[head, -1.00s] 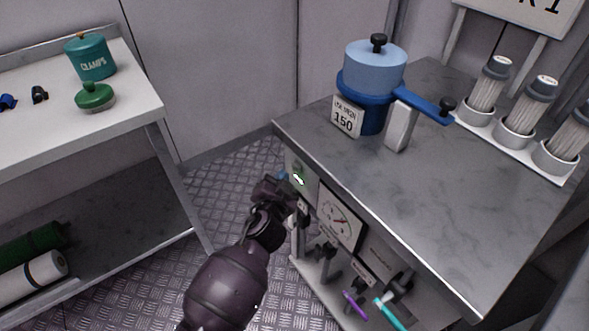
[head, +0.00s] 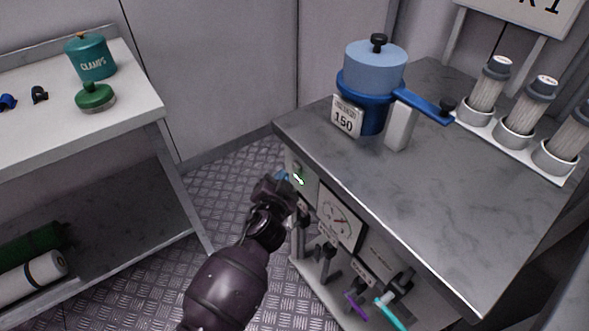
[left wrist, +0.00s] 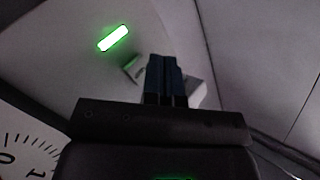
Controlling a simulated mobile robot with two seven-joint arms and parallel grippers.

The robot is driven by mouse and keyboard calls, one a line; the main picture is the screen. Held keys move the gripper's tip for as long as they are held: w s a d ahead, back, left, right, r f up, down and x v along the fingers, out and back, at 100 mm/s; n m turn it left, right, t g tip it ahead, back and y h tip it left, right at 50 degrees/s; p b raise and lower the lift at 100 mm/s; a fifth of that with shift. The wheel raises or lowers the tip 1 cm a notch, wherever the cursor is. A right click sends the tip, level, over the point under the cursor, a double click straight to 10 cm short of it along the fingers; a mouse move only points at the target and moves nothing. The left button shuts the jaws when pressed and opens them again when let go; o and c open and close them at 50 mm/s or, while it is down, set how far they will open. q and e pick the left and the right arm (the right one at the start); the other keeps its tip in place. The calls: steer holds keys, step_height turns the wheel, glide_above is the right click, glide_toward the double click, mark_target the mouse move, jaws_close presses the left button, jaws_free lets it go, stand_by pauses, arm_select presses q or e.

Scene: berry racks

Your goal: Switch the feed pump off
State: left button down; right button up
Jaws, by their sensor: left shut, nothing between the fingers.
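The pump's front panel (head: 304,172) is on the side of the grey counter, and a lit green bar (head: 298,179) glows on it. The green bar also shows in the left wrist view (left wrist: 113,38). My left gripper (head: 284,177) is close to the panel beside the bar. In the left wrist view its blue fingertips (left wrist: 164,76) are together with nothing between them. A small pale switch-like part (left wrist: 134,69) shows just behind the fingertips and is partly hidden by them. I cannot tell whether they touch it. My right gripper is not in view.
A blue pot-like unit (head: 374,70) and white filter cartridges (head: 530,100) stand on the counter (head: 440,180). A white bench (head: 130,110) is at left, with open floor between.

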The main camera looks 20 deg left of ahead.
arm_select(q)
steer(key=shift+w+d, duration=0.15)
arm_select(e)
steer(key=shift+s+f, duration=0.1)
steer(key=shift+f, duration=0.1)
arm_select(q)
steer(key=shift+w+d, duration=0.15)
steer(key=shift+w, duration=0.05)
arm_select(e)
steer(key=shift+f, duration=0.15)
arm_select(q)
steer(key=shift+w+d, duration=0.25)
steer(key=shift+w, duration=0.15)
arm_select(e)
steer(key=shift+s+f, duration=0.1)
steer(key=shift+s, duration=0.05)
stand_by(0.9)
arm_select(q)
steer(key=shift+s, duration=0.1)
steer(key=shift+s+a, duration=0.55)
steer(key=shift+s, duration=0.1)
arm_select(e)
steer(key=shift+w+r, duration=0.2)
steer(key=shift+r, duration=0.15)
